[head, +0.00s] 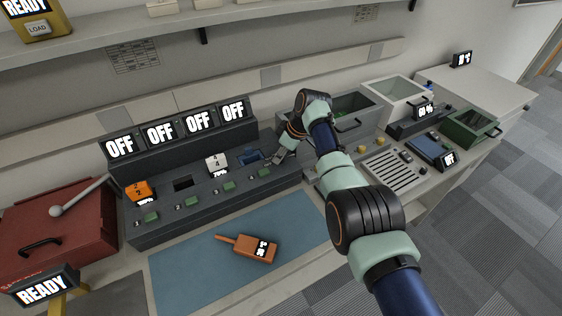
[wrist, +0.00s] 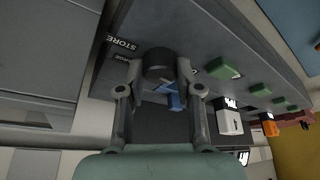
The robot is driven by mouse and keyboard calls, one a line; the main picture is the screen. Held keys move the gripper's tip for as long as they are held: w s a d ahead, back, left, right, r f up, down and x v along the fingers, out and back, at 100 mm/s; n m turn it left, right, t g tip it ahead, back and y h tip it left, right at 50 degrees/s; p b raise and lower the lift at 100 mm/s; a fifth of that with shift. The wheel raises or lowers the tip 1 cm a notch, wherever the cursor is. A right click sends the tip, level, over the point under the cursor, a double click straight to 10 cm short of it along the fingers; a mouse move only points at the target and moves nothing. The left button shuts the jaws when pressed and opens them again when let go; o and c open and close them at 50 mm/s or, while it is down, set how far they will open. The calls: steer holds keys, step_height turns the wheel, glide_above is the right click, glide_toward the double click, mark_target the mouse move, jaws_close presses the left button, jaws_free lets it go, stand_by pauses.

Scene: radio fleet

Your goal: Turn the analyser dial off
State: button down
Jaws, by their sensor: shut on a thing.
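The analyser dial looks to be the dark round knob (wrist: 157,65) at the right end of the charger bank (head: 180,205). My gripper (head: 279,157) reaches down to that end of the bank. In the wrist view my gripper (wrist: 158,72) has one finger on each side of the knob and is shut on it. Labels show beside the knob, one reading "STORE" (wrist: 124,44); the other is too small to read surely. The dial's pointer cannot be made out, and in the head view my gripper hides the dial.
Several displays on the bank (head: 160,132) read OFF. An orange (head: 138,190), a white (head: 217,162) and a blue item (head: 250,156) sit in its bays. Several green buttons (head: 228,187) line its front. An orange radio (head: 255,248) lies on the blue mat (head: 190,275). A red case (head: 60,225) stands left.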

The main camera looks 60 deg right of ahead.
steer(key=shift+n+b, duration=0.3)
steer(key=c, duration=0.8)
jaws_free()
steer(key=shift+o, duration=0.2)
steer(key=v, duration=1.2)
steer(key=shift+d, duration=0.1)
